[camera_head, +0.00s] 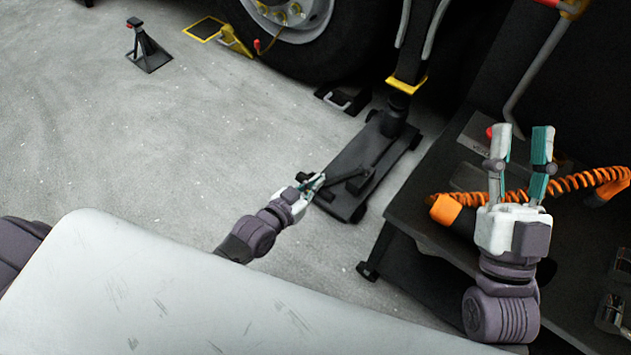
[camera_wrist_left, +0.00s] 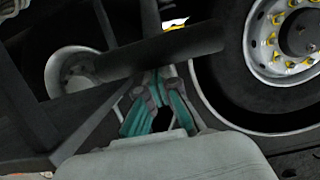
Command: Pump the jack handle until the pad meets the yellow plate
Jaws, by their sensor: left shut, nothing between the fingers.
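The black floor jack (camera_head: 345,205) stands on the floor under the coach's side. Its dark handle (camera_head: 352,176) slopes low over the jack's near end. The yellow plate (camera_head: 407,84) is on a dark post above the jack. The dark jack pad (camera_head: 397,101) is just under it; I cannot tell if they touch. My left gripper (camera_head: 318,181) is shut and empty by the handle's near end. In the left wrist view its teal fingers (camera_wrist_left: 160,78) point at a dark bar, likely the handle (camera_wrist_left: 165,52). My right gripper (camera_head: 521,132) is open and empty above the dark bench.
A dark bench (camera_head: 420,205) with a coiled orange hose (camera_head: 570,182) is at the right. A large wheel (camera_head: 300,25) with a yellow chock (camera_head: 234,40) is at the back. A black axle stand (camera_head: 147,50) is at the far left. The grey floor is clear left of the jack.

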